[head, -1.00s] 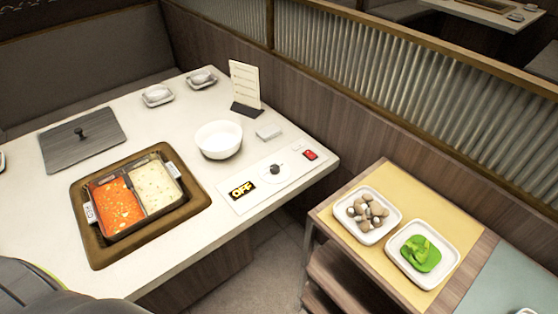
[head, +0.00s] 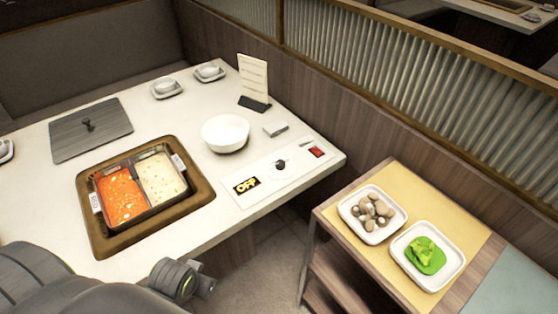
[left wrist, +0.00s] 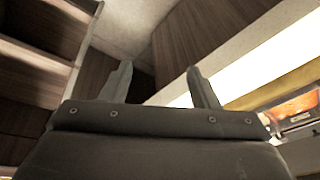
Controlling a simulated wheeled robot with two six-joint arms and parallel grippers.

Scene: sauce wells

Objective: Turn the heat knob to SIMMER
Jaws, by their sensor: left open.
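The heat knob (head: 279,165) is a small dark knob on a white dial, set in a pale control panel (head: 258,193) at the table's right end. The display (head: 245,185) beside it reads OFF. A red switch (head: 316,152) sits to the right of the knob. My left arm comes in at the lower left of the head view, in front of the table edge and well apart from the knob. The left gripper (left wrist: 157,88) shows in the left wrist view with its two fingers apart and nothing between them. My right gripper is in neither view.
A split pot (head: 142,188) with red and pale broth sits in the table (head: 75,180). A white bowl (head: 225,134), a small box (head: 275,129) and a menu stand (head: 254,80) stand behind the panel. A side cart (head: 337,217) holds plates of mushrooms (head: 373,209) and greens (head: 426,255).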

